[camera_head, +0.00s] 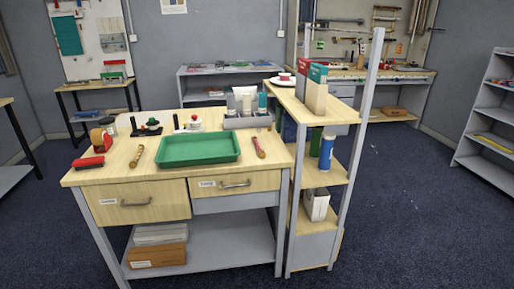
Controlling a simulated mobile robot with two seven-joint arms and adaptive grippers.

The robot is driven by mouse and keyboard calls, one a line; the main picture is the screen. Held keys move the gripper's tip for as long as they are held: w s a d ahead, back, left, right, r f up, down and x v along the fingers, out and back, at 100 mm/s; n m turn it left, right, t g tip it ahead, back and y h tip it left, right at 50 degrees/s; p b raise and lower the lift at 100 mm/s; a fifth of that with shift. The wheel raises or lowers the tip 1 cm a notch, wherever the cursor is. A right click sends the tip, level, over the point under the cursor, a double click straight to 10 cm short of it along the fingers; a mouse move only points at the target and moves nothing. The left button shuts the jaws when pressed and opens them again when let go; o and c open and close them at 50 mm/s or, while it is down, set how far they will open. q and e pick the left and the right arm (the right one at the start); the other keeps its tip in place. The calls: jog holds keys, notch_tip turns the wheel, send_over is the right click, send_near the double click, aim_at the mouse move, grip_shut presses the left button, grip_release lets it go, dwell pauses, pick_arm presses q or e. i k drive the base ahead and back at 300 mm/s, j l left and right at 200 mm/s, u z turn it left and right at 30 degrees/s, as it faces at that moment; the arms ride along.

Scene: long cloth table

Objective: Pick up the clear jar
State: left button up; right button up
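A small jar-like object (108,124) stands at the back left of the wooden workbench top (115,150). It looks greyish and partly see-through, and may be the clear jar; it is too small to be sure. An orange-brown roll (100,140) stands in front of it and hides its lower part. Neither of my grippers shows in the head view.
A green tray (198,149) fills the middle of the bench. A red object (88,162) lies at the left edge. Bottles and tubes stand in a grey holder (247,121) at the back right. A tall shelf unit (332,165) adjoins the bench's right side. The floor in front is clear.

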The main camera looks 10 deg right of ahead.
aim_at(111, 130)
jog(key=j+u, duration=0.1)
jog(key=u, duration=1.25)
jog(key=i+u, duration=0.2)
jog(key=i, duration=0.5)
jog(key=i+l+u, duration=0.2)
jog(key=i, duration=0.45)
jog(key=i+u, duration=0.35)
jog(key=i, duration=0.3)
jog(key=i+u, duration=0.35)
jog(key=i, duration=0.3)
jog(key=i+z, duration=0.35)
jog(key=i, duration=0.25)
jog(key=i+j+z, duration=0.35)
jog(key=i, duration=0.2)
jog(key=i+l+z, duration=0.2)
jog(key=z, duration=0.2)
jog(key=i+z, duration=0.65)
jog(key=z, duration=0.2)
jog(key=i+l, duration=0.1)
jog(key=i, duration=1.3)
jog(key=j+u, duration=0.05)
